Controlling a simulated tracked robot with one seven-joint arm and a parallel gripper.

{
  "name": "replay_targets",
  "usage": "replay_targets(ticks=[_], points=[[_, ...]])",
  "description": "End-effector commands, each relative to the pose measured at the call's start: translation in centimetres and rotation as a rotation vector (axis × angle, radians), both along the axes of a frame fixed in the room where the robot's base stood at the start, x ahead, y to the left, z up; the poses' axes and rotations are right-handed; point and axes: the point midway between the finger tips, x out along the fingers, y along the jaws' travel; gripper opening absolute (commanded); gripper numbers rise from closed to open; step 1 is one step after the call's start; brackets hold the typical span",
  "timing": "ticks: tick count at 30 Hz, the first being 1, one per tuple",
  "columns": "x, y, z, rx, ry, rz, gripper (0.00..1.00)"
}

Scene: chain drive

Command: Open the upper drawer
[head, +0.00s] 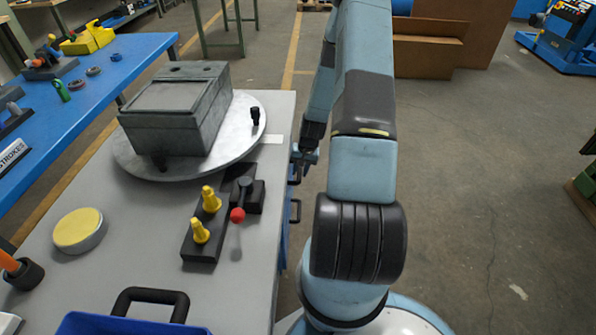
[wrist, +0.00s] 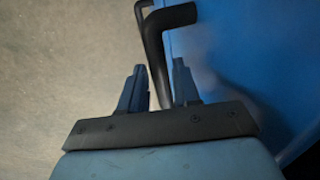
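My gripper (head: 306,156) is beside the right side of the grey workbench, at the upper drawer's handle (head: 295,175). In the wrist view the fingers of my gripper (wrist: 160,85) stand close on both sides of this black bent handle (wrist: 157,62), with hardly any gap left. The blue drawer front (wrist: 235,70) fills the right of the wrist view. In the head view a lower handle (head: 296,211) shows below the upper one. The drawer fronts are mostly hidden under the bench edge, and no open drawer interior shows.
On the grey bench (head: 150,235) are a round turntable (head: 245,130) with a grey metal box (head: 180,105), a black block with yellow pegs (head: 205,235), a red-knobbed lever (head: 238,214) and a yellow-topped tin (head: 79,231). Floor (head: 470,190) to the right is clear.

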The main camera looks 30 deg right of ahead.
Motion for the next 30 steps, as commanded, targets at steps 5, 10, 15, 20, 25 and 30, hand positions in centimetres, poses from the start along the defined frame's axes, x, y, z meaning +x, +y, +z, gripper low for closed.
replay_targets(ticks=[5,10,15,20,25,30], points=[[0.0,0.0,0.0,0.0,0.0,0.0,0.14],[0.0,0.1,0.0,0.0,0.0,0.001,0.0],[0.0,0.1,0.0,0.001,-0.001,0.001,0.0],[0.1,0.1,0.0,0.001,-0.001,0.001,0.0],[0.0,0.7,0.0,0.004,0.0,0.009,0.0],[-0.5,0.5,0.0,0.004,0.003,0.027,0.0]])
